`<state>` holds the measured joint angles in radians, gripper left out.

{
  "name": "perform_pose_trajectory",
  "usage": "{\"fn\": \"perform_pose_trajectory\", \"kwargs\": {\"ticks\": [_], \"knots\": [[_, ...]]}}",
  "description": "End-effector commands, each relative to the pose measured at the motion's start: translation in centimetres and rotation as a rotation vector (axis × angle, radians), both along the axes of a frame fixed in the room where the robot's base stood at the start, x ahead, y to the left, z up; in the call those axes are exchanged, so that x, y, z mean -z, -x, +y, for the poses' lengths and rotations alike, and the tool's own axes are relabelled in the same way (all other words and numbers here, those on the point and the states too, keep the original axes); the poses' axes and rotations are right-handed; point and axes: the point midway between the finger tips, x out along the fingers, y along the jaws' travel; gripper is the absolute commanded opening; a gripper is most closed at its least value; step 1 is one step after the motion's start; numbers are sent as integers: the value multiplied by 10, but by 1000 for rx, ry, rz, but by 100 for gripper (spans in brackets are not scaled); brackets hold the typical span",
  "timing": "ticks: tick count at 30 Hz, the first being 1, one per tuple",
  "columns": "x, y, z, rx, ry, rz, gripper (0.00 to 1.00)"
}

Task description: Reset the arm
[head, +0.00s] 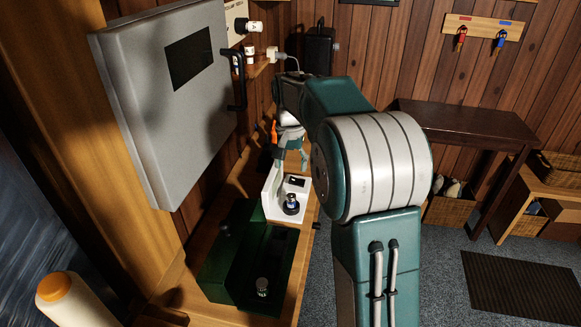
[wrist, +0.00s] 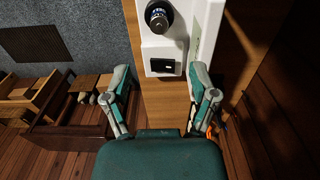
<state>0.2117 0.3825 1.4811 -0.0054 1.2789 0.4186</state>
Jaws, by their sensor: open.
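My arm reaches forward over the wooden shelf in the head view, and its thick teal and white joint hides part of the scene. My gripper (wrist: 163,95) shows in the wrist view with its two teal fingers spread wide apart. Nothing is between the fingers. A white device (wrist: 176,48) with a dark knob (wrist: 158,17) and a small black square lies beyond the fingertips. The same white device shows in the head view (head: 271,204), on the shelf below the gripper. My gripper is partly hidden behind the arm in the head view.
A grey wall cabinet (head: 165,110) with a black handle hangs at the left. A dark green box (head: 232,262) stands on the shelf (head: 302,262) nearer to me. A dark wooden table (head: 460,122) stands at the right. Grey carpet (head: 440,295) is open floor.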

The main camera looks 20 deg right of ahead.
Motion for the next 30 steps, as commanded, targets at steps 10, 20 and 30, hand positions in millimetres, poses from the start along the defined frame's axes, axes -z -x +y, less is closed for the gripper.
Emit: {"fn": "perform_pose_trajectory", "kwargs": {"ticks": [10,20,30], "knots": [[-1,1,1,-2,0,-1,75],[-43,56,34,-131,23,-102,75],[-68,139,71,-309,60,-237,75]]}}
